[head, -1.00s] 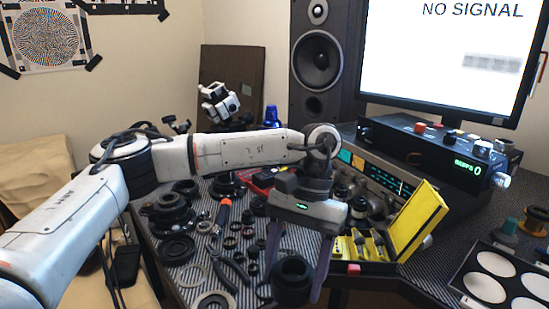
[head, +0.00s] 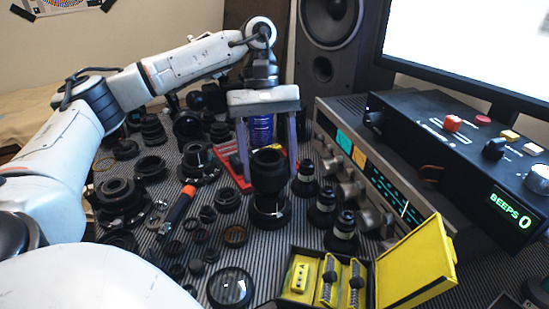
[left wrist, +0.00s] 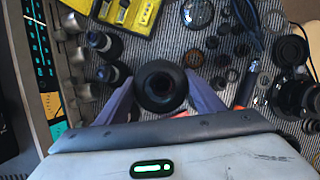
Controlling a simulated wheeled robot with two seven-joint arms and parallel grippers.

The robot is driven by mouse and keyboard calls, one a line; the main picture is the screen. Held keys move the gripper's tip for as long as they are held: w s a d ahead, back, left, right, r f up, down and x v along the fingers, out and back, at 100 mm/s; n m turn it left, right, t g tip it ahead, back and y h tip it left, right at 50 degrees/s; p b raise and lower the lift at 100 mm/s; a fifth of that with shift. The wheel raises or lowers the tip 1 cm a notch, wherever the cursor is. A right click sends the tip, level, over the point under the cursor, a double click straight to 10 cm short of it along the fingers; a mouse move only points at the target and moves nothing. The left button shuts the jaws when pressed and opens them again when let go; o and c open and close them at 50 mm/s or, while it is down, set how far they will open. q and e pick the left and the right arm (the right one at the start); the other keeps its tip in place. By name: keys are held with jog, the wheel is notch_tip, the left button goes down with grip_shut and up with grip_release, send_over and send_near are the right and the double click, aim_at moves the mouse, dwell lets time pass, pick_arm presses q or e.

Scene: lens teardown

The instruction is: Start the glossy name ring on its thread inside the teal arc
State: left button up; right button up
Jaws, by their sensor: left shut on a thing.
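My left gripper (head: 268,176) points down, its two purple-grey fingers shut on either side of a black lens barrel (head: 268,163). In the left wrist view the barrel (left wrist: 160,86) sits between the fingers, its dark round opening facing the camera. Directly below it in the head view is a wider black lens part (head: 270,211) with a pale mark; I cannot tell whether the two touch. I cannot make out which part is the glossy name ring, nor a teal arc on the lens. My right gripper is not in view.
Several black lenses and rings crowd the striped mat left of the gripper, with an orange-handled tool (head: 180,204). Three small lenses stand to the right. An open yellow case (head: 416,262) lies in front, a glossy glass disc (head: 231,288) left of it. A silver receiver (head: 372,170) borders the right.

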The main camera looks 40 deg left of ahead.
aim_at(271, 195)
pick_arm(q)
jog(key=shift+f+b, duration=0.5)
jog(key=shift+f, duration=0.3)
jog(key=shift+f+b, duration=1.3)
jog(key=shift+f, duration=1.05)
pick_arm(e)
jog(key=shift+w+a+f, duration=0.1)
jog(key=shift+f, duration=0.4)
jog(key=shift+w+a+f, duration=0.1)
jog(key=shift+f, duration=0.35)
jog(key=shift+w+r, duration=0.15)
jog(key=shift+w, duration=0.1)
pick_arm(q)
jog(key=shift+r, duration=0.15)
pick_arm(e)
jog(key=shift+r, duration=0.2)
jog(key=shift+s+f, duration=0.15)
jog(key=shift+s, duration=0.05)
pick_arm(q)
jog(key=shift+f, duration=0.25)
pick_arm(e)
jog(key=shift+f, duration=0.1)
pick_arm(q)
jog(key=shift+f, duration=0.15)
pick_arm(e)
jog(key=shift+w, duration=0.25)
